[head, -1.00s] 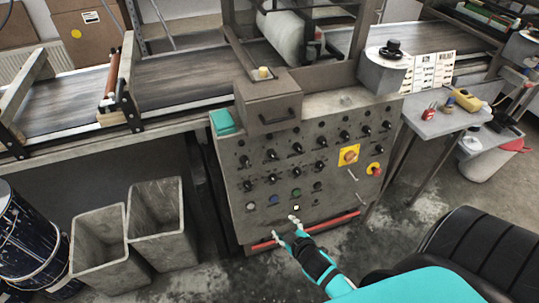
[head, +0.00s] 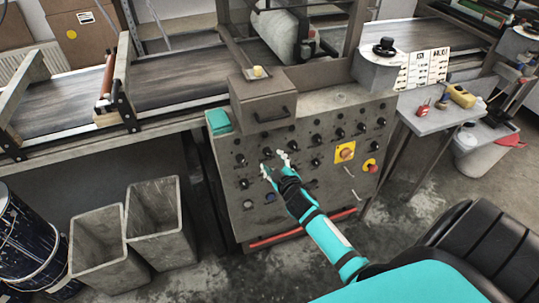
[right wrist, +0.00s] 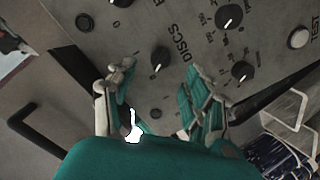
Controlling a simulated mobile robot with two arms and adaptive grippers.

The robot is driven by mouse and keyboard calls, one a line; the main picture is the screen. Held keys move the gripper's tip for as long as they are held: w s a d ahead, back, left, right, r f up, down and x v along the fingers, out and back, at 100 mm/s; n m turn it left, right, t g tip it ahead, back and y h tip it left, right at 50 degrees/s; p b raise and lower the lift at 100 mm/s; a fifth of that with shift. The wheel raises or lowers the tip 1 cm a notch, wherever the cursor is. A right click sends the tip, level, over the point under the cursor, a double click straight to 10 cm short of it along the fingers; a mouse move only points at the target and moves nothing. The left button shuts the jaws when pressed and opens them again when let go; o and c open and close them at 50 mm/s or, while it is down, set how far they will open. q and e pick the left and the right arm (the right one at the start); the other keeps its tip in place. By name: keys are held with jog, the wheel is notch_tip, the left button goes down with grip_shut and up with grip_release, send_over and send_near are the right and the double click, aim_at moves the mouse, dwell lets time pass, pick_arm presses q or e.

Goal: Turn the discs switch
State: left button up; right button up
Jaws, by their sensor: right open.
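The grey control panel (head: 300,190) fills the middle of the head view with rows of black rotary switches. In the right wrist view a black knob (right wrist: 160,57) sits beside the printed word DISCS, and it appears between and beyond the fingertips. My right gripper (head: 275,163) is open and empty in front of the panel's left-middle part, covering some switches in the head view. In the right wrist view its two teal and white fingers (right wrist: 156,76) are spread apart. Contact with the knob is not visible. My left gripper is not in view.
Other knobs (right wrist: 240,70) and (right wrist: 228,16) and a TEST button (right wrist: 298,37) lie close by. A yellow-backed emergency button (head: 345,152) is to the right. A box with a handle (head: 263,108) juts out above. A red bar (head: 300,232) runs along the panel's bottom.

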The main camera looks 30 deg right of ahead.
aim_at(269, 155)
jog(key=shift+x, duration=2.75)
jog(key=shift+c, duration=0.4)
grip_shut()
